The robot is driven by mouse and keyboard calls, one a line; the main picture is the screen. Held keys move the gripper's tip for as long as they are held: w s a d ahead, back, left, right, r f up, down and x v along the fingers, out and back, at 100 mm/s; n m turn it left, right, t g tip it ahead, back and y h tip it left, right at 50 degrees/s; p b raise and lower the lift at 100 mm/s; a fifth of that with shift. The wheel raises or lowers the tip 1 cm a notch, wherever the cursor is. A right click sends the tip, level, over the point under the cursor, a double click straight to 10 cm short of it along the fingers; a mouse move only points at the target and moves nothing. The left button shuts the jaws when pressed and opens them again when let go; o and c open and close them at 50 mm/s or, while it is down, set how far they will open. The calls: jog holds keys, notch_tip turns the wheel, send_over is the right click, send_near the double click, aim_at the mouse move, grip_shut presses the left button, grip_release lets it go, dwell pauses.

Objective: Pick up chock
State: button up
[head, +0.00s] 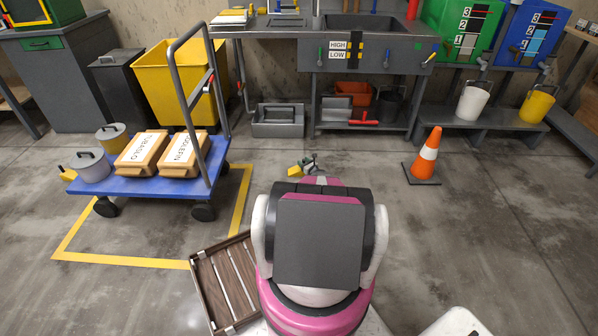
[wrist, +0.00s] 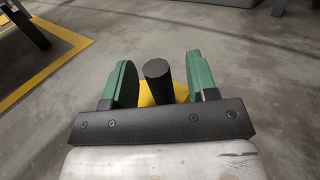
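A yellow chock (head: 295,171) with a black round handle lies on the concrete floor just beyond my arm in the head view, partly hidden by my gripper (head: 309,163). In the wrist view, the chock's yellow body (wrist: 181,91) shows behind the upright black handle. My gripper (wrist: 160,68) has green fingers, spread open on either side of the handle. Gaps show between the handle and both fingers, so it is not gripped. The lower part of the chock is hidden behind the gripper's black bar.
A blue cart (head: 141,184) with bags and pots stands at left inside yellow floor lines. Another yellow block (head: 66,173) is at its left end. A slatted wooden crate (head: 226,282) is close at left. An orange cone (head: 427,158) stands at right.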

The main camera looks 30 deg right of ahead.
grip_shut()
jog(key=shift+r, duration=0.1)
